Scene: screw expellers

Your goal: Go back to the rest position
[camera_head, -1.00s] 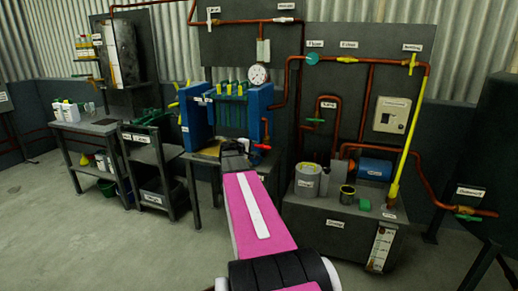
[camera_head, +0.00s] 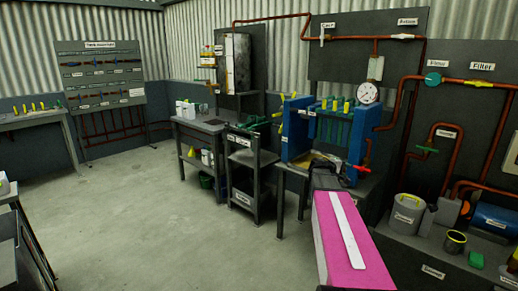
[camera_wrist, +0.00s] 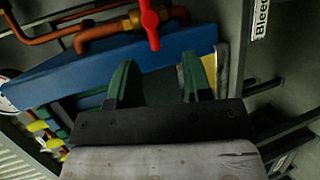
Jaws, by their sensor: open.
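My arm reaches forward in the head view as a pink link with a white stripe. My gripper shows in the wrist view (camera_wrist: 156,78); its two green fingers are apart with nothing between them. A red valve handle (camera_wrist: 150,24) on a copper pipe is just beyond the fingertips in that view, and I see no contact. The red handle also shows in the head view (camera_head: 362,168), right of the arm's dark end. The blue press frame (camera_head: 297,128) is close to the arm's end. The fingers are too small to make out in the head view.
Dark shelf stands (camera_head: 252,172) are left of the press. A filter bench (camera_head: 420,255) with a grey can (camera_head: 407,214) and copper pipes is to the right. A tool panel (camera_head: 100,75) hangs at the far left. The concrete floor (camera_head: 150,235) is clear at the left.

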